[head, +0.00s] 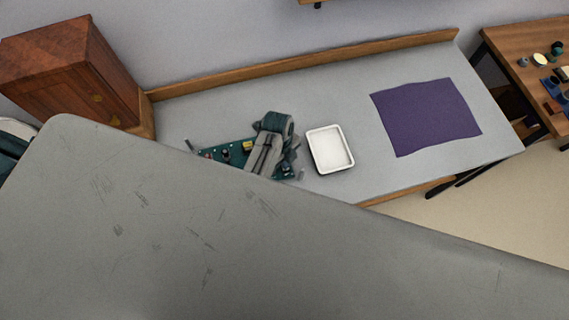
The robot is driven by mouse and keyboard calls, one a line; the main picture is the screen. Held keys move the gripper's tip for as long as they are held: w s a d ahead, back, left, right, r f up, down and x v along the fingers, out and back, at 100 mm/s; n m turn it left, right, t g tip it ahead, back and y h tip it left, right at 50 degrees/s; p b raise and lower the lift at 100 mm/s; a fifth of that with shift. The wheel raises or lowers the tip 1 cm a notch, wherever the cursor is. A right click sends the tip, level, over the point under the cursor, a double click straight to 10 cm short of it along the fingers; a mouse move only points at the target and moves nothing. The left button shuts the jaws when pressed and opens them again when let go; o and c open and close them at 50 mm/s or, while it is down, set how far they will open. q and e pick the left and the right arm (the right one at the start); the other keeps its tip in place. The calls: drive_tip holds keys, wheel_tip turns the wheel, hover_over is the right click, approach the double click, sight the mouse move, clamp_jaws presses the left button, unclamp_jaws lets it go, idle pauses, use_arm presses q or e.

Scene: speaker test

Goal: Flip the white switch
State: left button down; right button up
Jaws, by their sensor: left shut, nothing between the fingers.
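A green panel (234,158) with small coloured parts, among them a yellow block (248,147), lies on the grey table. My left gripper (260,165) is over the right part of this panel, shut and empty, and covers some of it. The panel's near side is hidden by a large grey surface in the foreground. I cannot make out the white switch among the small parts. I cannot tell whether the gripper touches the panel. My right gripper is not in view.
A white tray (330,149) stands just right of the panel, and a purple cloth (425,115) lies farther right on the grey table (350,90). A wooden cabinet (65,70) is at the left. The scratched grey surface (200,240) blocks the lower view.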

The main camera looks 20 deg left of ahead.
use_arm(q)
drive_tip(key=shift+f+b, duration=0.3)
drive_tip(key=shift+f, duration=0.55)
idle(0.4)
drive_tip(key=shift+r+p, duration=0.9)
drive_tip(key=shift+r, duration=2.65)
drive_tip(key=shift+s+f, duration=0.1)
